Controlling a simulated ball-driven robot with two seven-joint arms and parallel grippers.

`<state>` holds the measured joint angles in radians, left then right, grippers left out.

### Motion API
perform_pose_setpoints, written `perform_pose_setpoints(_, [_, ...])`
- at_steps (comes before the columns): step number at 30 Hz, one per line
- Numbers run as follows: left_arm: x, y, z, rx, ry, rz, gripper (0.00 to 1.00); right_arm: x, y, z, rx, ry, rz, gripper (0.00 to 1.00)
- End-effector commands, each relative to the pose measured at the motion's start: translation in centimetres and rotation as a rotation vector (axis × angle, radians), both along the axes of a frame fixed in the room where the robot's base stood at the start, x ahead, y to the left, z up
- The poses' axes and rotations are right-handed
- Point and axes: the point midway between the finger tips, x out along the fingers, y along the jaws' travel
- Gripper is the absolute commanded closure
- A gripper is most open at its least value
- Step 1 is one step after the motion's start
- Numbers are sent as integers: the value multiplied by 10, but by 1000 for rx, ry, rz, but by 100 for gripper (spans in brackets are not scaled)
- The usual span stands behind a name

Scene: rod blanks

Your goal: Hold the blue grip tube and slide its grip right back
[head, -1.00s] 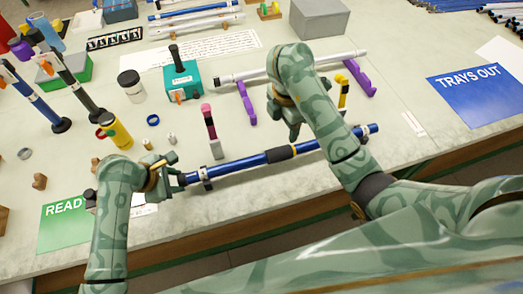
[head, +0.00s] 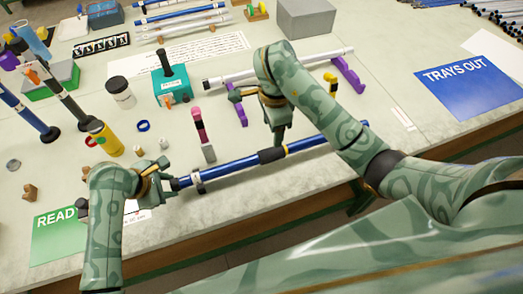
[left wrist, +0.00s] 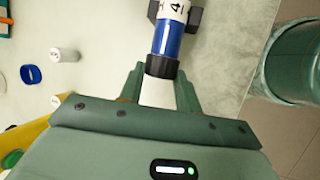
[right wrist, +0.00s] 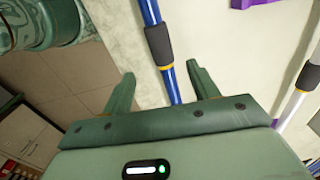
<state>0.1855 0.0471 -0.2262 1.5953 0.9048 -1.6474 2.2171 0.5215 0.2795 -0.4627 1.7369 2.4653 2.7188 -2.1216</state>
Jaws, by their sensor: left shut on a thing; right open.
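The blue grip tube (head: 232,167) lies slanted near the table's front edge, with a white number band near its left end. Its black grip (head: 271,156) sits around the tube near mid-length, with a yellow ring beside it. My left gripper (head: 166,184) is shut on the tube's left end; the left wrist view shows its fingers (left wrist: 160,88) around a white end piece beside a black collar. My right gripper (head: 277,135) is open above the tube near the grip. In the right wrist view the tube (right wrist: 174,85) runs between its open fingers (right wrist: 160,82), with the grip (right wrist: 159,45) farther out.
A white tube (head: 235,76) lies behind on purple stands (head: 348,76). A pink-topped tool (head: 203,132) stands close behind the blue tube. Bare table lies right of the tube.

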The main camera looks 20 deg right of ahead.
Motion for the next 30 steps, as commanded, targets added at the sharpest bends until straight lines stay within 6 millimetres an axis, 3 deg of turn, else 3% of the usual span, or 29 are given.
perform_pose_setpoints(5, [0,0,0,0,0,0,91,-1,1,-14,2,3,56,40])
perform_pose_setpoints(18, [0,0,0,0,0,0,91,-1,1,-102,1,4,53,40])
perform_pose_setpoints(24, [0,0,0,0,0,0,91,-1,0,-119,0,2,53,40])
perform_pose_setpoints(30, [0,0,0,0,0,0,91,0,0,-120,0,0,53,40])
